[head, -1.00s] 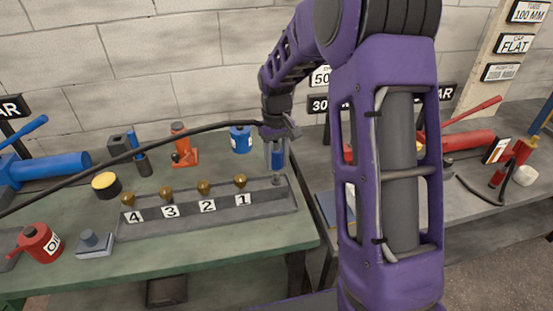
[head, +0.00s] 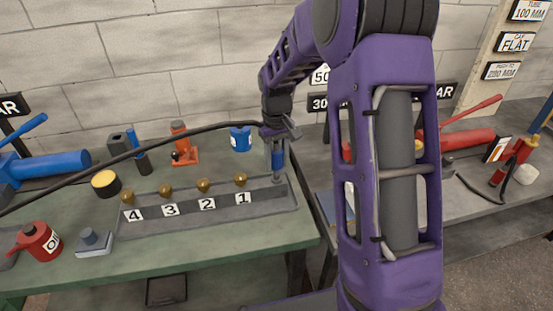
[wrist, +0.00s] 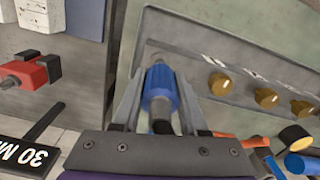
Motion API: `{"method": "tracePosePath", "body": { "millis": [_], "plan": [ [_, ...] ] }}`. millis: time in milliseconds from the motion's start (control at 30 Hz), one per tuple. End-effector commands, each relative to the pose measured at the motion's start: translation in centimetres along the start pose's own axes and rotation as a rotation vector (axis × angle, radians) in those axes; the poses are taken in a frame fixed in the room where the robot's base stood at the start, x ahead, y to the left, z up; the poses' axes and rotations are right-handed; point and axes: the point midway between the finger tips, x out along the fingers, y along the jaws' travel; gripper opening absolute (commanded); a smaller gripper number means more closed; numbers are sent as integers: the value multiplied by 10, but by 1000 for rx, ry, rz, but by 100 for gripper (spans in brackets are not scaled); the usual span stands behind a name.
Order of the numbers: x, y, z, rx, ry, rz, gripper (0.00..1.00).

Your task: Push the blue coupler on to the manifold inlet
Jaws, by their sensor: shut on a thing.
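The blue coupler (head: 277,159) is held upright between the fingers of my gripper (head: 276,163), over the right end of the grey manifold (head: 215,222). In the wrist view my gripper (wrist: 160,82) has one finger on each side of the coupler (wrist: 161,85). The manifold inlet (head: 278,178) is a grey stub at the right end, past the valve marked 1. The coupler's lower end is at or very close to the inlet; I cannot tell whether it is seated. In the wrist view the coupler hides most of the inlet.
Several brass valve knobs (head: 204,186) line the manifold. A black hose (head: 130,153) runs left from my wrist. A blue can (head: 240,138) and an orange jack (head: 183,150) stand behind. The green bench (head: 200,255) has free room in front. A grey bench stands right.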

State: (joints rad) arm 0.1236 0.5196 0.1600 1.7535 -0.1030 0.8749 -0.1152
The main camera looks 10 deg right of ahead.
Motion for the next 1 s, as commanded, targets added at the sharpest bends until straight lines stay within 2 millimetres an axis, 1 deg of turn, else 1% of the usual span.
{"method": "tracePosePath", "body": {
  "millis": [1000],
  "plan": [
    [26, 0, 0, 0, 0, 0, 0]
  ]
}}
